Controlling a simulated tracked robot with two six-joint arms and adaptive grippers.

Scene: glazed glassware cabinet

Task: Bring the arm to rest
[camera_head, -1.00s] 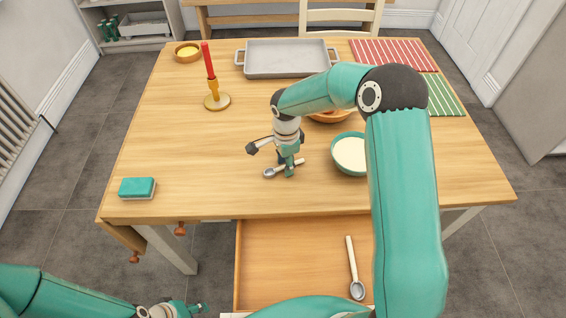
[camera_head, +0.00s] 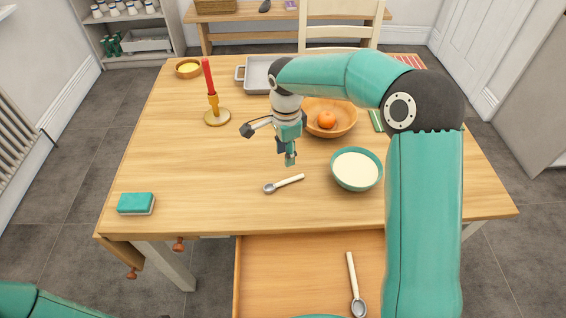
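My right arm comes in from the lower right and bends over the table. Its gripper (camera_head: 288,157) points down above the table, apart from the spoon below it. Nothing shows held in it, but its fingers are too small and overlapped to tell open from shut. The spoon (camera_head: 284,184) with a pale handle lies on the wooden table (camera_head: 200,160). Of my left arm only a teal link (camera_head: 40,302) shows at the bottom left corner; its gripper is out of view.
An open drawer (camera_head: 300,275) at the front holds another spoon (camera_head: 354,285). A cream-filled bowl (camera_head: 356,169), a bowl with an orange fruit (camera_head: 330,117), a grey tray (camera_head: 258,75), a candlestick (camera_head: 214,100) and a sponge (camera_head: 136,203) stand around. The table's left middle is clear.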

